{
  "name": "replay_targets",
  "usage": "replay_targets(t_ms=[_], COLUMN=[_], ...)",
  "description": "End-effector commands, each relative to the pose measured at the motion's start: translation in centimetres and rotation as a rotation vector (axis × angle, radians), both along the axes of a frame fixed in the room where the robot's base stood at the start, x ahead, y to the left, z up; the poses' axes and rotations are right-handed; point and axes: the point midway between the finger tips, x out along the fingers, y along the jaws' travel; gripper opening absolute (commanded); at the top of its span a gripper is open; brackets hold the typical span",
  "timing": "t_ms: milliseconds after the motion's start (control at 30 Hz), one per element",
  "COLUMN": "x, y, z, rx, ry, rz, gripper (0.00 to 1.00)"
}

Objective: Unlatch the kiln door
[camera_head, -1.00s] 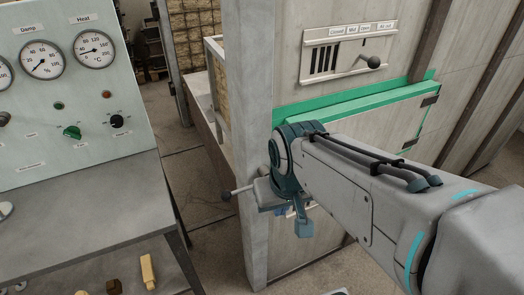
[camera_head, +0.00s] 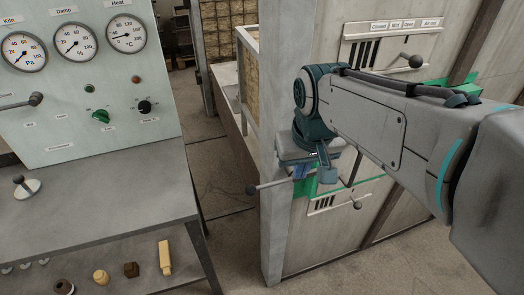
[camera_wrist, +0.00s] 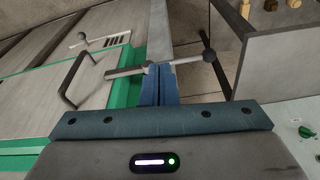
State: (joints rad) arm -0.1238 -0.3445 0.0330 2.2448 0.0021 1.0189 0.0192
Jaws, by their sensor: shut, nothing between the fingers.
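The kiln door (camera_wrist: 55,98) is pale with a green frame and a dark bar handle (camera_wrist: 75,80) in the wrist view. The latch lever is a thin metal rod with a dark ball knob (camera_wrist: 209,55); the knob also shows left of the kiln's corner in the head view (camera_head: 251,189). My gripper (camera_wrist: 159,69) is shut, its blue fingers together and empty. The fingertips lie at the middle of the rod and hide part of it; I cannot tell if they touch it. In the head view, my gripper (camera_head: 300,174) is at the kiln's front corner, and my arm hides most of the door.
A vent slider with a ball knob (camera_head: 415,61) is above the door; a lower one (camera_head: 357,205) is below. At left stand a control panel (camera_head: 75,115) with gauges and a grey bench (camera_head: 90,205) with small blocks on its lower shelf. Floor (camera_head: 225,190) shows between bench and kiln.

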Motion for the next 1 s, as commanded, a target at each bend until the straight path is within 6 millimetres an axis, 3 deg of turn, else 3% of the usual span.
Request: replay_targets(t_ms=[100,233,633,767,1000], x=[2.4,3.7,4.1,4.2,4.9], y=[3.1,5.2,5.9,5.9,6.1], z=[1.7,2.9,3.4,2.7,-1.4], rx=[0.000,0.000,-0.001,-0.001,-0.002], ry=[0.013,0.023,0.027,0.028,0.033], rz=[0.079,0.129,0.145,0.145,0.145], gripper=[0.00,0.00,0.00,0.00,0.00])
